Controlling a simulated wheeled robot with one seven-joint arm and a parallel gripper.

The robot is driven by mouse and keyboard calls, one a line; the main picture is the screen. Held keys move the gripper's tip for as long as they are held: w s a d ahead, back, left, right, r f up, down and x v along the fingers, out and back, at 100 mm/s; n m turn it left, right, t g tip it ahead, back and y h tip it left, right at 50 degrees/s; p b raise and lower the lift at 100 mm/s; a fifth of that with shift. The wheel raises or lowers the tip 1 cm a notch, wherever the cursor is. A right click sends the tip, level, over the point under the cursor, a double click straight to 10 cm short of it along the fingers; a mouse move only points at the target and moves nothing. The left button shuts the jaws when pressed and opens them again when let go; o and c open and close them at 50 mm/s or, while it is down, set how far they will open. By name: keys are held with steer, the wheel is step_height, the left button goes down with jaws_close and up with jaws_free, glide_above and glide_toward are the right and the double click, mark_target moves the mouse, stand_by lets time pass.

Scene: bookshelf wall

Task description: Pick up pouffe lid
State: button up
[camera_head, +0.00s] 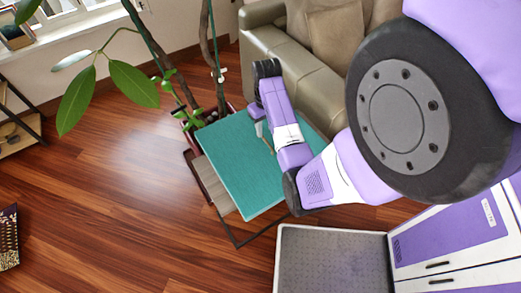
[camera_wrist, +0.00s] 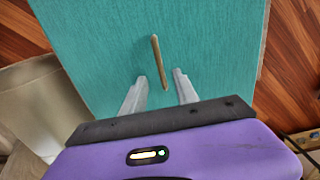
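The pouffe lid is a flat teal square panel (camera_head: 232,170); my arm covers its right part in the head view. In the wrist view the teal lid (camera_wrist: 95,45) fills most of the picture. A thin, light-brown bar-shaped handle (camera_wrist: 156,50) shows on it. My gripper (camera_wrist: 159,76) is open, with one grey finger on each side of the handle's near end. I see gaps between the fingers and the handle. I cannot tell how high the fingertips are above the lid.
A beige sofa (camera_head: 285,60) stands behind and right of the lid. A potted plant (camera_head: 190,85) rises behind it, its leaves overhanging the left. A grey-brown box side and a dark frame show below the lid.

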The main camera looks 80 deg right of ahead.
mark_target(265, 139)
steer(key=f, duration=0.3)
steer(key=f+p, duration=0.1)
steer(key=f, duration=0.3)
steer(key=shift+s+a+f, duration=0.1)
steer(key=shift+a+f, duration=0.05)
steer(key=shift+a, duration=0.05)
jaws_close()
stand_by(1.1)
steer(key=shift+d, duration=0.1)
